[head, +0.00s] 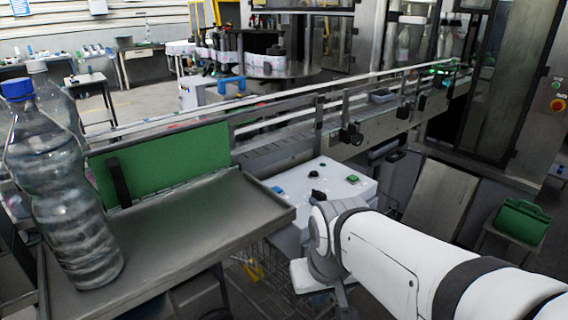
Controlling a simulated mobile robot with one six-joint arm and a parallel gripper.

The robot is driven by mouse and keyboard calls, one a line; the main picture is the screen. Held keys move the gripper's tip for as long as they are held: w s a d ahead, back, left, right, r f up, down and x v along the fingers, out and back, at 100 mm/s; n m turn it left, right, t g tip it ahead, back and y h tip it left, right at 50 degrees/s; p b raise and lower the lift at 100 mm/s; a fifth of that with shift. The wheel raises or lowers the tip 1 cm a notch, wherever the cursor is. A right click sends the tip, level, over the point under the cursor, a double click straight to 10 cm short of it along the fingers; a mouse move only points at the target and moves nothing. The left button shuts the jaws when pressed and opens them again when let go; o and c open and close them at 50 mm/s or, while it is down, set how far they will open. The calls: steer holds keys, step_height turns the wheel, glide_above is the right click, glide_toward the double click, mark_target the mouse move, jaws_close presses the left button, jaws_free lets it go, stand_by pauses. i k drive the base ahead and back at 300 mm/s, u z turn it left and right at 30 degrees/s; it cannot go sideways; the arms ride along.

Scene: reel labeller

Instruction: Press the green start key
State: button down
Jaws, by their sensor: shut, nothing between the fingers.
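The green start key (353,179) is a small green square on the sloped top of a white control box (338,196), right of centre. A blue key (278,189) and a black knob (314,174) sit on the same box to its left. My white arm comes in from the lower right, and its wrist covers the front of the box. My gripper (318,197) shows only as a small dark tip above the wrist, shut and empty. It appears left of and nearer than the green key, apart from it. Whether it touches the box cannot be told.
A steel tray table (190,225) with a green back panel (165,158) stands at left, bearing a large clear bottle (58,190) with a blue cap. A conveyor (285,150) runs behind the box. A green case (522,221) sits on a stand at right.

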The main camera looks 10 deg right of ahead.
mark_target(353, 178)
steer(key=u, duration=2.6)
steer(key=k, duration=1.75)
steer(key=z, duration=2.15)
steer(key=i, duration=1)
steer(key=z, duration=0.05)
